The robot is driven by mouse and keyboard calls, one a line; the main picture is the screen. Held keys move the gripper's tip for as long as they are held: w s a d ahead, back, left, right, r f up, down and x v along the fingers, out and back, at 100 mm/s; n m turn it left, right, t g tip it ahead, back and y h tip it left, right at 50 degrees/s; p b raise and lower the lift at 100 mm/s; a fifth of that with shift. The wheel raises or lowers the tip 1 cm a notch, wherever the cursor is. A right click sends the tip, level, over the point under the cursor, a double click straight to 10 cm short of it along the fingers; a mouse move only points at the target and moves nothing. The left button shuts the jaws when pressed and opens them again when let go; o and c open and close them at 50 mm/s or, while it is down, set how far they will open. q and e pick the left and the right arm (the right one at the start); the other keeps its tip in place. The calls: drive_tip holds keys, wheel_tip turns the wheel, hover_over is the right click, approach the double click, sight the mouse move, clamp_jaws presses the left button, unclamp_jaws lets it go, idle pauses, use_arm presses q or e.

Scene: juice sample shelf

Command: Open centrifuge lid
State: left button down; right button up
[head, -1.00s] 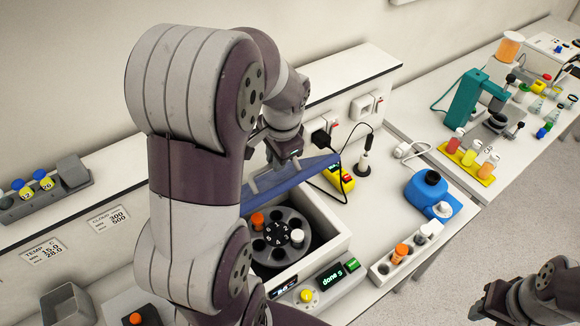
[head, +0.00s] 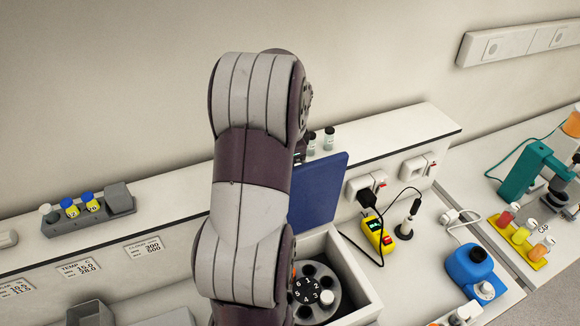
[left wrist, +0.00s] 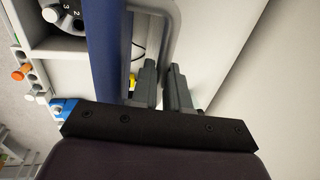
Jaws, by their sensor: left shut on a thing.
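The centrifuge's blue lid (head: 318,190) stands about upright at the back of the white centrifuge box (head: 352,272). The open box shows the dark numbered rotor (head: 322,281), with a white-capped tube (head: 326,297) in it. My left arm covers the left part of the lid and box, and hides the left gripper in the head view. In the left wrist view, my left gripper (left wrist: 164,88) is shut on the grey lid handle (left wrist: 171,30), beside the blue lid (left wrist: 106,50). My right gripper is out of view.
A rack with capped tubes (head: 90,215) is on the left ledge. Small vials (head: 329,138) stand behind the lid.

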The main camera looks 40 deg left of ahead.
use_arm(q)
drive_tip(key=shift+f, duration=0.2)
drive_tip(key=c, duration=1.3)
unclamp_jaws()
drive_tip(key=shift+o, duration=0.9)
drive_tip(key=shift+a, duration=0.15)
drive_tip(key=shift+w+a, duration=0.1)
drive_tip(key=shift+w, duration=0.1)
drive_tip(key=shift+r, duration=0.25)
drive_tip(key=r+b, duration=0.2)
drive_tip(key=r, duration=0.1)
drive_tip(key=shift+s+d, duration=0.15)
drive_tip(key=shift+d, duration=0.2)
drive_tip(key=r, duration=0.1)
drive_tip(key=r+p, duration=0.2)
drive_tip(key=shift+s+d+r, duration=0.15)
drive_tip(key=shift+d+r, duration=0.15)
drive_tip(key=shift+r, duration=0.1)
